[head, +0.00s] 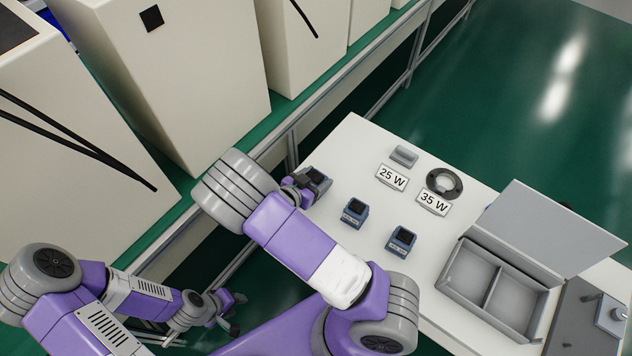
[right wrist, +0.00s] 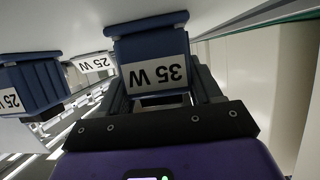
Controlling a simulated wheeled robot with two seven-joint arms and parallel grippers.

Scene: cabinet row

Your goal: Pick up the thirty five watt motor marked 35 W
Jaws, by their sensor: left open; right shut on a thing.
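The blue motor (right wrist: 150,25) with a white 35 W label sits between my right gripper's fingers (right wrist: 165,92) in the right wrist view, its label upside down. My right gripper (head: 309,188) is shut on it at the table's left edge in the head view, where the motor (head: 317,178) is partly hidden. I cannot tell whether it touches the table. Two other blue motors (head: 355,213) and (head: 403,241) stand on the table; the right wrist view shows 25 W labels on the neighbours (right wrist: 32,85). My left gripper (head: 226,309) is open and empty, low, off the table.
The white table (head: 345,143) carries a 25 W card (head: 392,177) by a grey block (head: 404,156), and a 35 W card (head: 434,202) by a dark round part (head: 444,182). A grey two-compartment box (head: 463,271) stands open at right. Cream cabinets (head: 170,70) line the left.

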